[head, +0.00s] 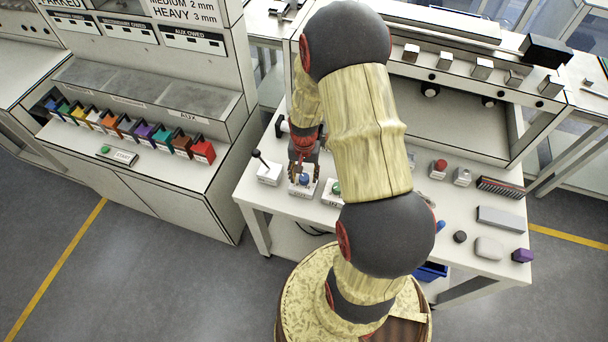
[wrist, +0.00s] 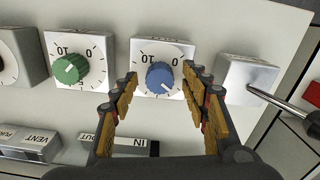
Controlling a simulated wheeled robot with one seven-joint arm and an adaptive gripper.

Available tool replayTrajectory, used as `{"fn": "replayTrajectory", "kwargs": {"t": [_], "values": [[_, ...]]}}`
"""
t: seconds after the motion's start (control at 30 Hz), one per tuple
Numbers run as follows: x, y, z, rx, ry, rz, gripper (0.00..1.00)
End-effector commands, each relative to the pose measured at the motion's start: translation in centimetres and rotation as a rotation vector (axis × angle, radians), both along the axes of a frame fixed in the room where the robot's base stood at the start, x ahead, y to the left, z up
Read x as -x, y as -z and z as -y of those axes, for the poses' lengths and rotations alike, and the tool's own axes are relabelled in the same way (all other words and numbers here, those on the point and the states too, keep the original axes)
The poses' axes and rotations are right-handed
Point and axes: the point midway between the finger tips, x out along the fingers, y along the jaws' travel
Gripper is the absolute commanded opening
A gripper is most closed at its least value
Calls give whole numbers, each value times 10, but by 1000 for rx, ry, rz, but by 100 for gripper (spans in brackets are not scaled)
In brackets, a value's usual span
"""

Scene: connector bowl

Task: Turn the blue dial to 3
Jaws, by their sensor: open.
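The blue dial (wrist: 161,79) sits on a white box (wrist: 148,48) marked with 0 and 10 along the edge away from my gripper. I cannot read where its pointer stands. In the head view the blue dial (head: 304,179) is under my gripper (head: 303,165) at the workbench's left part. In the wrist view my gripper (wrist: 161,77) is open, one fingertip on each side of the dial. Gaps show between the fingers and the dial, so it is not gripped. The height of the fingertips over the box is hard to tell.
A green dial (wrist: 69,69) on a like box is to the left in the wrist view. A box with a lever (wrist: 250,80) is close on the right.

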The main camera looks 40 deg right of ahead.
Motion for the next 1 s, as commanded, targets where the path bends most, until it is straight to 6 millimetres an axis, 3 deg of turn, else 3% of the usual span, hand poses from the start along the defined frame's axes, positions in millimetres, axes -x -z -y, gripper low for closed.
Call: {"fn": "replayTrajectory", "kwargs": {"t": [0.27,0.7,1.0], "values": [[-1,-8,0,1,0,2,46],[-1,-89,0,2,0,3,46],[0,-118,0,0,0,0,46]]}}
